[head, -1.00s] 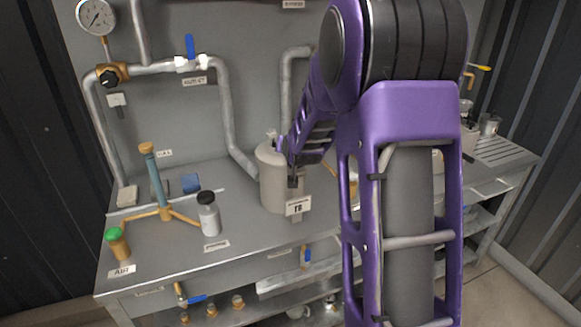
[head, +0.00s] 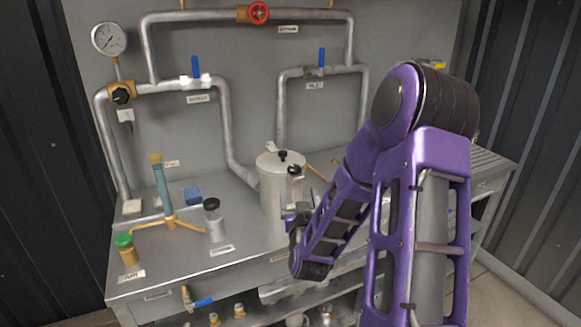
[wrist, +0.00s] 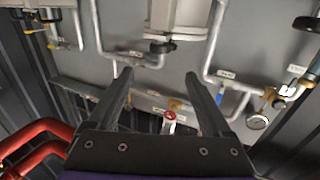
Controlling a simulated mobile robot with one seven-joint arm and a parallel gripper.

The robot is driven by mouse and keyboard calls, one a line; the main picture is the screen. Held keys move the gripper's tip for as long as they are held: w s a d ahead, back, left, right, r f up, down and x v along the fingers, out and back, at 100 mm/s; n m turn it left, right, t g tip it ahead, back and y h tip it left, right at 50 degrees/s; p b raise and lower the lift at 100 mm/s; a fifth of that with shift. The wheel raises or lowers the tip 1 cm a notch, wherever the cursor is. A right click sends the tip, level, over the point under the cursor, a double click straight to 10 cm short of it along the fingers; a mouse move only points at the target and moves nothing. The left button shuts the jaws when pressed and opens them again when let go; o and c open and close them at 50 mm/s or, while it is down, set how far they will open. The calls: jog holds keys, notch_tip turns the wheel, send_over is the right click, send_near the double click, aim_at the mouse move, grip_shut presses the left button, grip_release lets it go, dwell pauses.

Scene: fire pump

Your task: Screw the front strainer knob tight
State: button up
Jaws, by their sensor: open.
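The strainer (head: 270,190) is a pale grey pot with a lid, standing upright on the bench in the head view. A black knob (head: 282,155) sits on top of its lid. A second dark knob (head: 294,171) shows at the lid's front edge. My gripper (head: 298,211) is just in front of the pot, below this front knob, and partly hidden by my arm. In the wrist view, which looks upside down, my gripper (wrist: 158,77) is open and empty. The strainer (wrist: 176,16) and a dark knob (wrist: 160,47) lie beyond the fingertips, apart from them.
A black-capped bottle (head: 213,222), a green-capped jar (head: 127,251) and a blue-stemmed stand (head: 161,183) are on the bench to the left. Pipes with blue-handled valves (head: 196,68) and a pressure gauge (head: 109,39) line the back panel.

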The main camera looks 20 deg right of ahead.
aim_at(296, 165)
jog(key=p+x, duration=0.1)
jog(key=x, duration=1.6)
grip_shut()
jog(key=shift+m+h+b, duration=0.3)
jog(key=shift+h+b, duration=0.2)
jog(key=shift+s+d+m+g+h+b, duration=0.1)
jog(key=shift+d+m+g+h+b, duration=0.05)
jog(key=shift+m+g+h+b, duration=0.9)
jog(key=shift+s+d+r+m+g+h, duration=0.1)
jog(key=shift+d+m+g+h, duration=0.15)
jog(key=shift+h, duration=0.3)
jog(key=shift+s+m+g+h, duration=0.1)
jog(key=shift+m+h, duration=0.2)
jog(key=shift+h, duration=0.2)
